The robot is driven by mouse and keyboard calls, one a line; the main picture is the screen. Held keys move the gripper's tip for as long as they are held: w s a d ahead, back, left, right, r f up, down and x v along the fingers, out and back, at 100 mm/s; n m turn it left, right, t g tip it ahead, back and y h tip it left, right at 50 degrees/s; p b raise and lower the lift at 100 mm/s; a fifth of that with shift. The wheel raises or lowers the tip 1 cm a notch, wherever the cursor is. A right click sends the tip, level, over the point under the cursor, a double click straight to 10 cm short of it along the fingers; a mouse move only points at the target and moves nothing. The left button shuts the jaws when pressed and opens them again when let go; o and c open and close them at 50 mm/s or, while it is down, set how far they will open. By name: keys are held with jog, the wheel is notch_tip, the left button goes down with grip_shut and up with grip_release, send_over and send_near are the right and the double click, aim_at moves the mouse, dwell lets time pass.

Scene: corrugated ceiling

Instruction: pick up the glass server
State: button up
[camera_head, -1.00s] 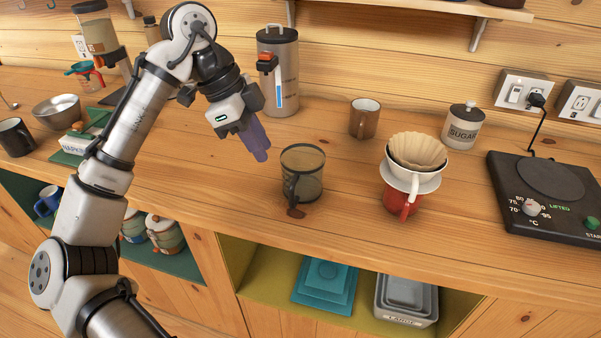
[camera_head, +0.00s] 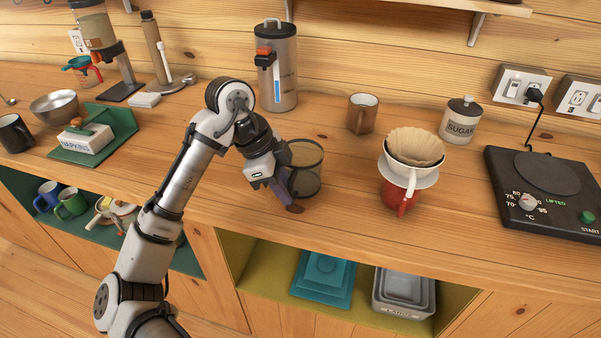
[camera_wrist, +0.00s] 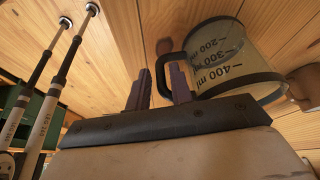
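The glass server (camera_head: 308,168) is a clear, grey-tinted jug standing upright on the wooden counter. In the wrist view the glass server (camera_wrist: 230,62) shows dark ml marks and a black handle on its left side. My gripper (camera_head: 286,197) is low at the server's front left and hides the handle in the head view. In the wrist view my gripper (camera_wrist: 160,82) has its two purple fingers apart, with part of the handle showing between them. The right finger overlaps the handle in the picture; I cannot tell whether they touch.
A red mug (camera_head: 395,197) with a white dripper and paper filter stands to the right. A brown mug (camera_head: 362,114) and a tall grey canister (camera_head: 277,70) stand behind. The counter's front edge is close below my gripper. Open shelves lie underneath.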

jog(key=shift+x, duration=0.9)
jog(key=shift+r, duration=0.1)
grip_shut()
jog(key=shift+r, duration=0.1)
